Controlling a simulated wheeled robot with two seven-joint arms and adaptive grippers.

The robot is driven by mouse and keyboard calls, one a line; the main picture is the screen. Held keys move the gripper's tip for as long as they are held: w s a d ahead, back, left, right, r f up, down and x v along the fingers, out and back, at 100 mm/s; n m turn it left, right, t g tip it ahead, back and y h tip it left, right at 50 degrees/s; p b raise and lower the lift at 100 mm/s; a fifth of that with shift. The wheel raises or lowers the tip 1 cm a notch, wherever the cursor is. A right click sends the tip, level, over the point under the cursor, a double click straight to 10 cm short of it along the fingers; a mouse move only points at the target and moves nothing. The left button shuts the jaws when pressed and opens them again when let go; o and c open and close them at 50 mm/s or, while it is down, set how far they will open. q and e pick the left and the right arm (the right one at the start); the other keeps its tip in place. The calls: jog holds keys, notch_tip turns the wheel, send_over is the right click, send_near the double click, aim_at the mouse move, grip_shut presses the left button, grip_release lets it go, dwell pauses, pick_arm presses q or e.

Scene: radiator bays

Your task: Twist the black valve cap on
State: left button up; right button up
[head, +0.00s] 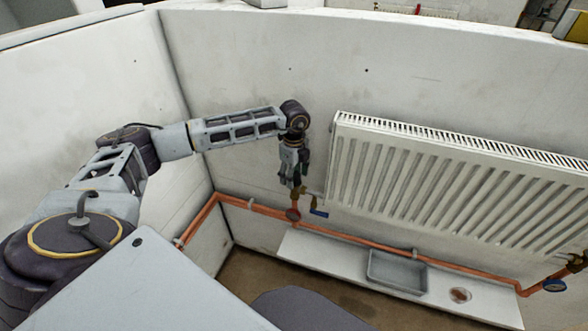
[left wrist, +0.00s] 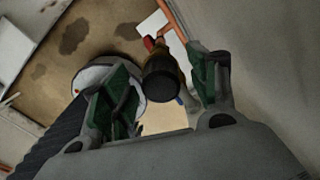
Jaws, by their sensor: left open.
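The black valve cap (left wrist: 160,84) shows end-on in the left wrist view, in line with the brass valve (left wrist: 162,48) behind it. Whether it is fully seated cannot be told. My left gripper (left wrist: 166,72) is open, its green-padded fingers on either side of the cap, with gaps visible on both sides. In the head view my left gripper (head: 292,178) points down over the brass valve (head: 298,191) at the radiator's lower left; the cap is hidden there. A blue handle (head: 319,212) sticks out beside the valve. My right gripper is out of view.
The white radiator (head: 440,180) hangs on the wall right of the gripper. Copper pipe (head: 350,241) runs low along the wall. Another valve (head: 576,264) is at the far right.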

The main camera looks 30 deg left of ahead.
pick_arm(q)
jog(key=shift+f, duration=0.2)
jog(key=shift+c, duration=0.3)
jog(key=c, duration=1)
jog(key=shift+c, duration=0.2)
jog(key=shift+f, duration=0.15)
jog(key=shift+s, duration=0.1)
jog(key=shift+f+m, duration=0.1)
jog(key=shift+m, duration=0.2)
